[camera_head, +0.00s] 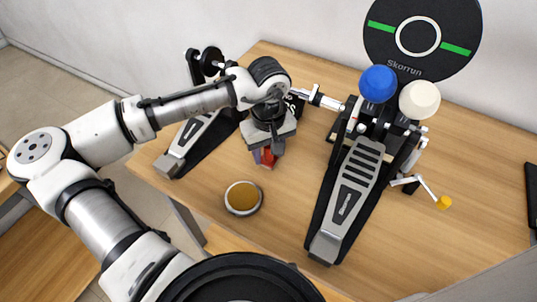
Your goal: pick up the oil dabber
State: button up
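My gripper (266,150) points down over the left-middle of the wooden table. A small red item (268,158) with a purplish part beside it shows right at the fingertips. I cannot tell whether it is between the fingers or below them, and the gripper body hides its upper part. No object is clearly recognisable as the oil dabber; the red item may be it. A round, shallow dish (242,210) with a pale rim and amber top (242,196) lies in front of the gripper, apart from it.
A drum pedal (350,190) with blue (378,83) and white (419,98) beaters stands right of the gripper. A second pedal (195,135) stands left, partly behind my arm. A round black pad (421,65) marked "Skorrun" is behind. A yellow-tipped piece (443,202) lies right. The right-hand tabletop is mostly clear.

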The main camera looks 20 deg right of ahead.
grip_shut()
notch_tip(320, 180, up, 20)
jog(key=b, duration=0.2)
dwell(0.5)
